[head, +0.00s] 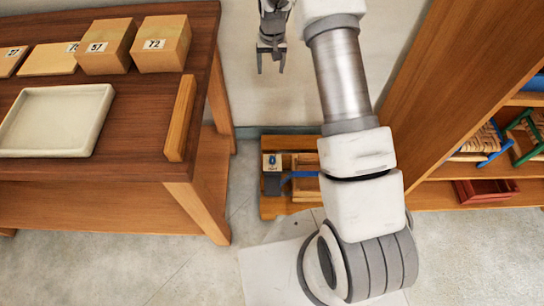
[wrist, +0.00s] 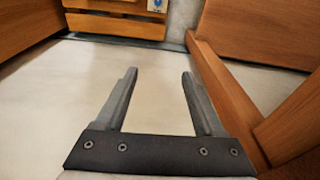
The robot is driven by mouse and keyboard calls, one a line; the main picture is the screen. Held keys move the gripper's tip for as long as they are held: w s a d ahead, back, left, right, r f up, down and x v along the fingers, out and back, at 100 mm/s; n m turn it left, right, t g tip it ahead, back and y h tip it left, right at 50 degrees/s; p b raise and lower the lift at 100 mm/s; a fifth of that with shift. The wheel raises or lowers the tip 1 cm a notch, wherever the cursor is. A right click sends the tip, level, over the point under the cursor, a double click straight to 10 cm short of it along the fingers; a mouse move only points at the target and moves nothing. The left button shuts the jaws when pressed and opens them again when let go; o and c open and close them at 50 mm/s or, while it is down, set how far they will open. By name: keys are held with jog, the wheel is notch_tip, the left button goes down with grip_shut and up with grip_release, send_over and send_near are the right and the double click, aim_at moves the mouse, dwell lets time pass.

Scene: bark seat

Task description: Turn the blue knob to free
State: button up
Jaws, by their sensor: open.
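The blue knob (head: 272,159) is small and sits on a pale plate on a low wooden stand (head: 270,207) on the floor. In the wrist view the knob (wrist: 157,4) shows at the top edge, partly cut off. Its exact setting is too small to read. My gripper (head: 271,68) is open and empty, high above and behind the stand in the head view.
A dark wooden table (head: 150,90) with numbered boxes (head: 160,45) and a white tray (head: 60,88) stands at left. A wooden shelf (head: 440,195) with small chairs and a red tray (head: 490,190) stands at right. My arm covers part of the stand.

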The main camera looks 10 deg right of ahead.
notch_tip(320, 180, down, 20)
jog(key=f+g+b, duration=0.1)
jog(key=b, duration=0.4)
send_over(272, 159)
notch_tip(272, 159, down, 14)
jog(key=shift+m+g, duration=0.3)
notch_tip(272, 159, down, 17)
jog(key=b, duration=0.8)
jog(key=shift+d+f, duration=0.1)
jog(key=shift+f, duration=0.05)
grip_shut()
